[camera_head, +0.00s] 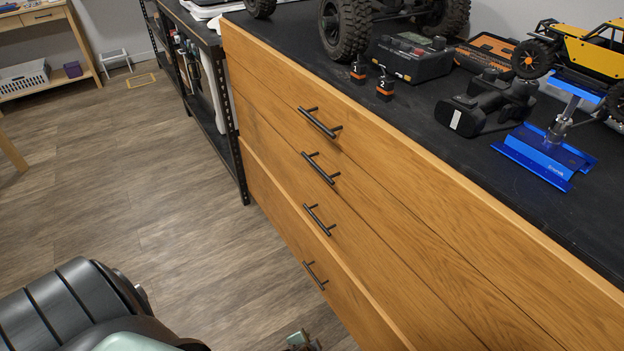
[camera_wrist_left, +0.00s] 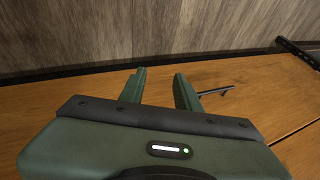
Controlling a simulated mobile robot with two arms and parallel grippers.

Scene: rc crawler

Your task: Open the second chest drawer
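The wooden chest (camera_head: 420,250) has several stacked drawers with black bar handles. The second drawer from the top, with its handle (camera_head: 320,168), looks closed. The top handle (camera_head: 319,123) and third handle (camera_head: 319,220) lie above and below it. My left gripper (camera_wrist_left: 160,85) is open, with nothing between its fingers. In the left wrist view a black handle (camera_wrist_left: 215,92) is just right of the fingers; I cannot tell which drawer's. In the head view only a small tip of what looks like this gripper (camera_head: 302,341) shows at the bottom edge. My right gripper is not in view.
The black chest top holds a blue stand (camera_head: 545,155), a controller (camera_head: 485,105) and crawler cars. A black shelf rack (camera_head: 220,120) adjoins the chest. Wooden floor (camera_head: 130,190) is clear.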

